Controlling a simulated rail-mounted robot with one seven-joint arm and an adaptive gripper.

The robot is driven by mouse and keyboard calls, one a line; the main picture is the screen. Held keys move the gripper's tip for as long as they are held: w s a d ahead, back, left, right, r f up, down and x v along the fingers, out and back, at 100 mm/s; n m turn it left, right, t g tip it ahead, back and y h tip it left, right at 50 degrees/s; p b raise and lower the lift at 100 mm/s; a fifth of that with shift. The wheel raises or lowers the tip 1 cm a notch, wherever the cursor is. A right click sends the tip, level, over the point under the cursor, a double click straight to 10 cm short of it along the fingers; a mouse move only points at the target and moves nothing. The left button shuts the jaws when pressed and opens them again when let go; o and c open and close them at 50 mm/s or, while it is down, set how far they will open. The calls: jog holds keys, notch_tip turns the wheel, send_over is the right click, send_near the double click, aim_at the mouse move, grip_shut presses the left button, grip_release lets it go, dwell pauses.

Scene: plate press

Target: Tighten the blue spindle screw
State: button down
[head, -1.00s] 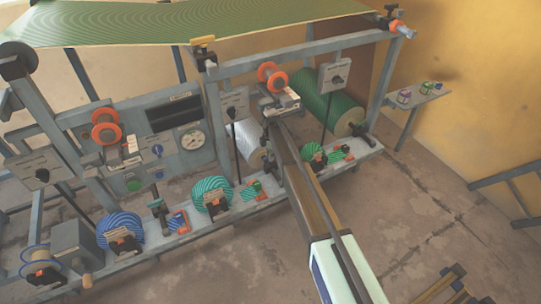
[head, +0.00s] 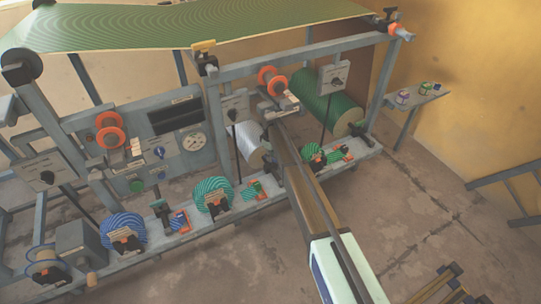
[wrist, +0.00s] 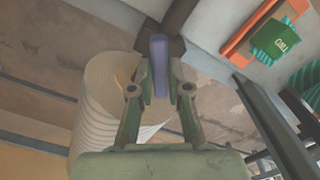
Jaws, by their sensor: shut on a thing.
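In the wrist view, the blue spindle screw (wrist: 159,66) is a narrow blue-violet grip at the end of a dark bracket. My gripper (wrist: 161,92) has one finger on each side of it and is shut on it. A pale roll (wrist: 97,108) lies just left of the fingers. In the head view, my arm reaches from the lower right to the silver roll (head: 249,145) on the machine. The fingertips and the screw cannot be made out there.
A green roll (head: 327,101) lies right of my arm. The machine's lower rail (head: 232,209) carries several striped spools, including a teal one (head: 212,195) and a blue one (head: 123,229). A green sheet (head: 190,28) spans the top. Floor is open in front.

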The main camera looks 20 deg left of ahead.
jog(key=m, duration=0.6)
jog(key=shift+p, duration=0.4)
jog(key=m, duration=0.6)
jog(key=shift+m+p, duration=0.3)
jog(key=shift+m, duration=0.1)
jog(key=m, duration=1.1)
jog(key=shift+m, duration=0.4)
jog(key=c, duration=1.1)
grip_release()
